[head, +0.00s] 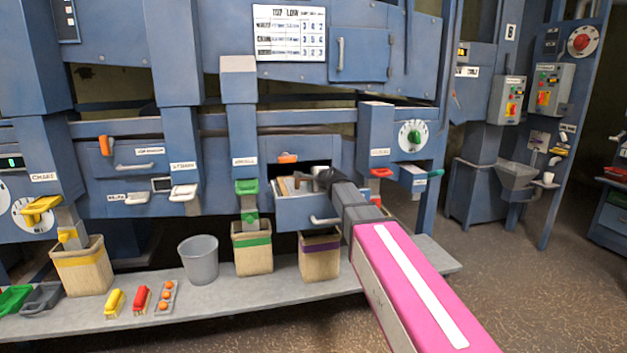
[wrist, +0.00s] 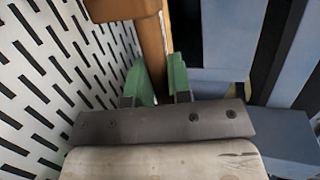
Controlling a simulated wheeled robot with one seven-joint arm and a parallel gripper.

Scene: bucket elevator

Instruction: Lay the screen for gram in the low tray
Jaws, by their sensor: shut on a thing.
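My gripper (head: 322,178) is at the open drawer (head: 300,212) under the middle of the machine in the head view. In the wrist view, its green fingertips (wrist: 162,82) are shut on a brown wooden bar (wrist: 151,45). A white plate with dark slots (wrist: 45,75), a screen by its look, fills the left of the wrist view beside the fingers. I cannot tell whether the bar belongs to this plate. Pale and brown pieces (head: 287,186) show inside the drawer, partly hidden by my gripper. I cannot tell which tray is the low one.
A chart headed with top and low (head: 290,33) hangs above. A grey bench (head: 210,298) holds sacks, including a purple-banded sack (head: 319,257) just below the drawer, and a grey bucket (head: 199,260). Open floor (head: 520,290) lies to the right.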

